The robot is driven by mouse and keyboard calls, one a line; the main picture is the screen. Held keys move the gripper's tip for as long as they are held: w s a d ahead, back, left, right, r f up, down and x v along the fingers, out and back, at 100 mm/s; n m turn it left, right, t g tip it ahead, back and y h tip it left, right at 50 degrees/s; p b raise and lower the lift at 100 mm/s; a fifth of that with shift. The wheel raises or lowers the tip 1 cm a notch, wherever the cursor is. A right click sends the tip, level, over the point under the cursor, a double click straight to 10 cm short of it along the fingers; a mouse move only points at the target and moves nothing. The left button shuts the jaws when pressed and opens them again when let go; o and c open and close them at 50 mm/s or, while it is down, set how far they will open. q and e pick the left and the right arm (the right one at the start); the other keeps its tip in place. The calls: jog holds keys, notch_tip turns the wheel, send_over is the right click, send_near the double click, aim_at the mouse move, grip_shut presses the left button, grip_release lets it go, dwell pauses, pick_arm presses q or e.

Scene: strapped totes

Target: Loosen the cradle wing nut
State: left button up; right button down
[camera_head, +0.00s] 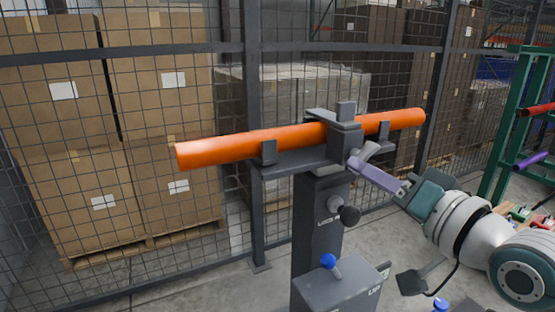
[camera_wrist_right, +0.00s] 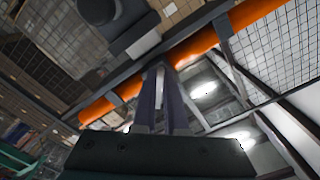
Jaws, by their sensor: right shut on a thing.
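An orange tube (camera_head: 225,149) lies across a dark grey cradle (camera_head: 300,160) on top of a post, under a clamp bracket (camera_head: 345,133). The grey wing nut (camera_head: 369,150) is at the right side of the clamp. My right gripper (camera_head: 360,163) comes in from the right, its purple fingers shut on the wing nut. In the right wrist view the fingers (camera_wrist_right: 160,75) close together just below the tube (camera_wrist_right: 195,48), with a pale sliver between them; the nut is mostly hidden there. My left gripper is not in view.
A black knob (camera_head: 350,215) sticks out of the post (camera_head: 312,240) below the cradle. A box (camera_head: 340,290) with a blue-ball lever (camera_head: 328,261) stands in front. A wire mesh fence with boxes (camera_head: 60,120) is behind. A green rack (camera_head: 505,130) stands at the right.

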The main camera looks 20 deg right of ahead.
jog(key=n, duration=0.6)
jog(key=d+n+p, duration=0.1)
jog(key=n, duration=0.6)
jog(key=d+r+n+p, duration=0.1)
jog(key=n, duration=0.6)
jog(key=shift+w, duration=0.1)
jog(key=shift+n, duration=0.4)
jog(key=c, duration=1)
grip_release()
jog(key=shift+o, duration=0.2)
jog(key=shift+f, duration=0.15)
